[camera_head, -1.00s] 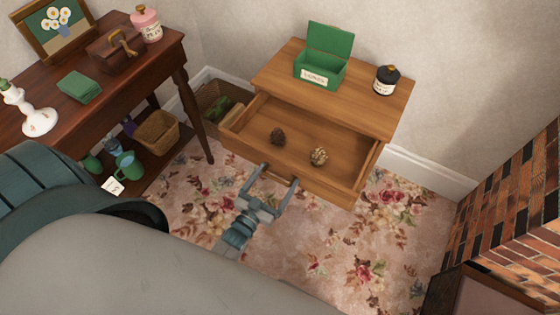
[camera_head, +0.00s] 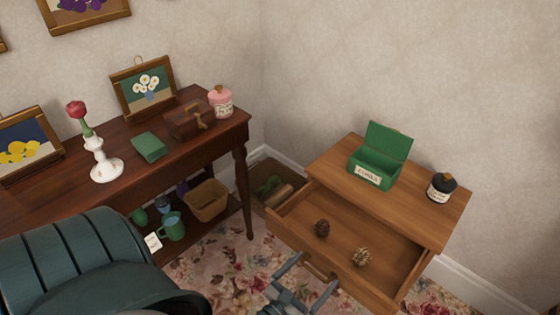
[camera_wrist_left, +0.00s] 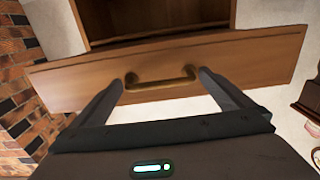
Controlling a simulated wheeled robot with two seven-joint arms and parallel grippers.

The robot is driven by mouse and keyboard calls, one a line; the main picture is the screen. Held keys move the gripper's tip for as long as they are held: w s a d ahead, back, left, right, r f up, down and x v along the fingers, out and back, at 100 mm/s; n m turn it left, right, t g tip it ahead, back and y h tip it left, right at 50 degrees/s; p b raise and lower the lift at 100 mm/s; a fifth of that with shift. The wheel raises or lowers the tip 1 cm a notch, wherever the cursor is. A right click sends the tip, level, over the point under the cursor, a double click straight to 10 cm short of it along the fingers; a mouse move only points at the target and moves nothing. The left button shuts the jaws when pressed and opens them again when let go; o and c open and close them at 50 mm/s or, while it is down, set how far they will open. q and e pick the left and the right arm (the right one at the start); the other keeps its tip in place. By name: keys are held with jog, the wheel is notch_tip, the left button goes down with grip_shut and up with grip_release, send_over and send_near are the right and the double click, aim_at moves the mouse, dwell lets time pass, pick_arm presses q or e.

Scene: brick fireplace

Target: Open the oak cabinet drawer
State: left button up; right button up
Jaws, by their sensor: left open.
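The oak cabinet (camera_head: 410,200) stands against the wall at the right in the head view. My right gripper is not in view.
On the cabinet top are an open green box (camera_head: 375,165) and a dark-lidded jar (camera_head: 441,188). A dark wooden table (camera_head: 60,190) with several objects stands at left. A crate (camera_head: 262,185) sits between them. Floral carpet (camera_head: 215,262) lies below.

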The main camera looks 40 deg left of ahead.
pick_arm(q)
jog(key=s+b, duration=0.1)
jog(key=s, duration=1.5)
jog(key=shift+s+a, duration=0.25)
jog(key=shift+s, duration=0.1)
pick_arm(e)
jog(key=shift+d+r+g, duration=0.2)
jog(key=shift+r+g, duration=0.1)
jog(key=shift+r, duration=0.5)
pick_arm(q)
jog(key=s+d+f+m+g+p, duration=0.1)
jog(key=d+f+g+p, duration=0.1)
jog(key=f+g, duration=0.4)
jog(key=s+d+f+m+g+p, duration=0.1)
jog(key=d+f+g, duration=0.3)
jog(key=f, duration=1.2)
jog(key=s+g+p, duration=0.1)
jog(key=g, duration=0.1)
jog(key=shift+s+d+f+g+h, duration=0.2)
jog(key=shift+s+d+g+h, duration=0.05)
jog(key=shift+g+h, duration=0.05)
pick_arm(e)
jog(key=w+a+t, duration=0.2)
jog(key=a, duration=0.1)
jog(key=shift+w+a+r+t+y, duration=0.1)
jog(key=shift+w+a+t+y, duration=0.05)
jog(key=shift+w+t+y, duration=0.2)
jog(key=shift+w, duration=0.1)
